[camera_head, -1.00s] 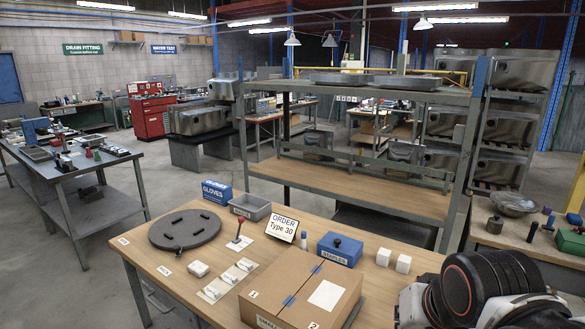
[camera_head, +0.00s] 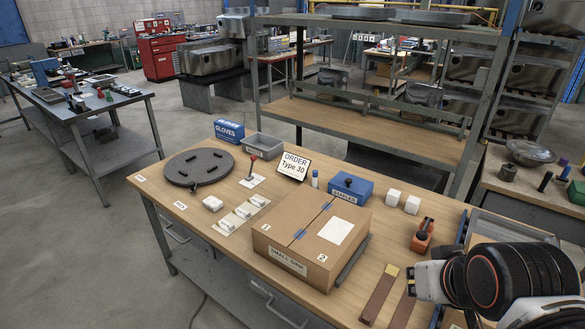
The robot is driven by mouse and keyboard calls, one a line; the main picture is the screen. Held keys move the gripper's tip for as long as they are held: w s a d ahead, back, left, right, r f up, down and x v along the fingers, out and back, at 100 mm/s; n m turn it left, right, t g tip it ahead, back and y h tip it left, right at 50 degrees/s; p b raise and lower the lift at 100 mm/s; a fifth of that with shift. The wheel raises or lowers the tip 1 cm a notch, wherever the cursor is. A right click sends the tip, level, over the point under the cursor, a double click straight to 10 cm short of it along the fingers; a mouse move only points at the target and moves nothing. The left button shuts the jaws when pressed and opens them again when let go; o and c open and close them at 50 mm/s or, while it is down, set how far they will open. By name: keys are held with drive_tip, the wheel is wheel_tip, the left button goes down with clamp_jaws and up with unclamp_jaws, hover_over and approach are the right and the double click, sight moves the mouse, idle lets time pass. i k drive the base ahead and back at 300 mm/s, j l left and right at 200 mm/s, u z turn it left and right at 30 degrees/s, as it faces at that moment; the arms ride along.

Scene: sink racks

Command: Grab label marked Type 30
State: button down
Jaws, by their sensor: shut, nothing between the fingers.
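A white sign (camera_head: 293,166) reading "ORDER Type 30" stands tilted on the wooden workbench (camera_head: 385,238), behind the cardboard box. Several small white pieces lie left of the box: some in a row on a pale strip (camera_head: 239,214) and one white block (camera_head: 213,203) apart. Any print on these is too small to read. My gripper (camera_head: 412,280) is at the lower right, shut and empty, above the right part of the bench and well away from the sign and the white pieces.
A cardboard box (camera_head: 302,262) fills the bench's front middle. Around it are a dark round plate (camera_head: 199,168), blue gloves box (camera_head: 229,130), grey bin (camera_head: 263,146), red-handled stamp (camera_head: 252,170), blue staples box (camera_head: 344,187), and orange tool (camera_head: 422,238). A shelf rack (camera_head: 380,118) stands behind.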

sight(241, 213)
drive_tip(key=i+j+u, duration=0.1)
drive_tip(key=j, duration=0.25)
drive_tip(key=i+j+u, duration=0.1)
drive_tip(key=j, duration=0.25)
drive_tip(key=i+j+u, duration=0.1)
drive_tip(key=i+j, duration=0.15)
drive_tip(key=i+j+u, duration=0.1)
drive_tip(key=j, duration=0.35)
drive_tip(key=i, duration=0.05)
